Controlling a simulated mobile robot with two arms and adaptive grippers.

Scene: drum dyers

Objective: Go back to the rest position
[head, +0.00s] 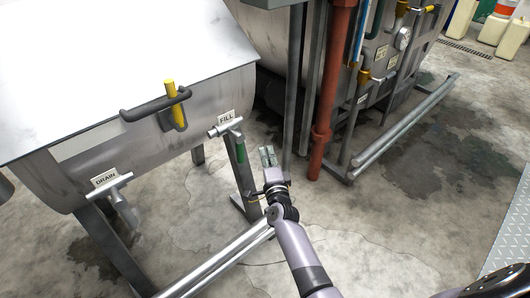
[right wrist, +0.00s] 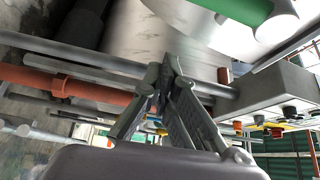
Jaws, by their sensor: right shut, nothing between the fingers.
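My right gripper (head: 268,156) is shut and empty in the middle of the head view. It is just right of the dyer's leg and below the FILL valve handle (head: 226,127), apart from the handle in the picture. In the right wrist view its closed fingers (right wrist: 167,75) point away from the camera toward grey metal. My left gripper does not show in either view.
A steel drum dyer (head: 150,143) with a yellow-and-black latch (head: 172,103) and a DRAIN handle (head: 108,185) stands at left. A red pipe (head: 329,100) rises behind my gripper. A low rail (head: 410,125) runs at right. Stained concrete floor (head: 400,215) is open at right.

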